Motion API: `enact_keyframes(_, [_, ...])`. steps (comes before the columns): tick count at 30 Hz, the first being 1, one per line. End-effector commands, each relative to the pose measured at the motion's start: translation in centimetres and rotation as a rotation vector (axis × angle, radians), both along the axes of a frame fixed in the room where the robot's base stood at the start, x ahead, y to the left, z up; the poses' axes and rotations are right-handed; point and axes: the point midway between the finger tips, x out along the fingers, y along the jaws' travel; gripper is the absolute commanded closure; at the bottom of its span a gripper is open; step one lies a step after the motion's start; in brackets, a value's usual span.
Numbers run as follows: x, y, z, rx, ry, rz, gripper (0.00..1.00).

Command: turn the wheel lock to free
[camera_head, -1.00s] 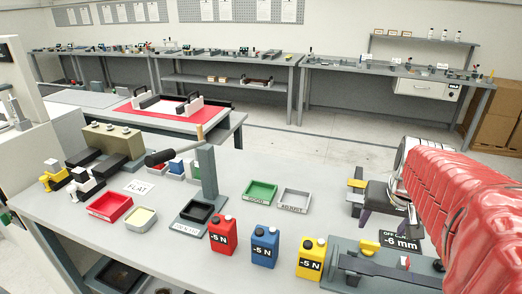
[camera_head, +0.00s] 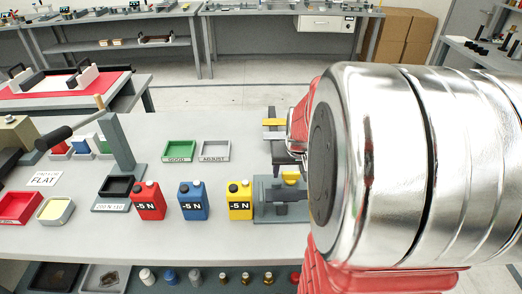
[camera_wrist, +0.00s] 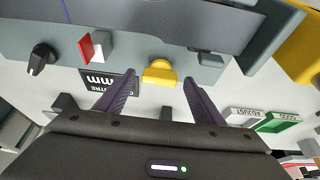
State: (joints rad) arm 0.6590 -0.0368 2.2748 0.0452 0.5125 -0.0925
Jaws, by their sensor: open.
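A grey fixture (camera_head: 268,208) stands at the right of the bench, partly hidden by my arm. A yellow knob (camera_head: 290,176) is on it. In the wrist view the yellow knob (camera_wrist: 160,73) sits just beyond and between the fingertips of my gripper (camera_wrist: 160,92), which is open and empty. I see no contact. A black knob (camera_wrist: 40,58) and a red and white block (camera_wrist: 95,46) are also on the fixture's grey plate. I cannot tell from any marking which part is the wheel lock or how it is set.
A yellow bar (camera_head: 275,122) is beyond the fixture. A dark sign (camera_wrist: 108,83) lies by the gripper.

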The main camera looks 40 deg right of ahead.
Motion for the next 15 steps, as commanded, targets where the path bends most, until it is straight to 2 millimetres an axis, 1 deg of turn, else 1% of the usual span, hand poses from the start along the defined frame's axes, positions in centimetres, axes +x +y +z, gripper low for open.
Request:
enact_keyframes(3, [0.14, -0.08, -0.42, 0.0, 0.0, 0.0, 0.38])
enact_keyframes(11, [0.17, -0.09, -0.43, -0.001, -0.001, 0.001, 0.38])
enact_keyframes(15, [0.16, -0.09, -0.42, -0.001, -0.001, 0.001, 0.47])
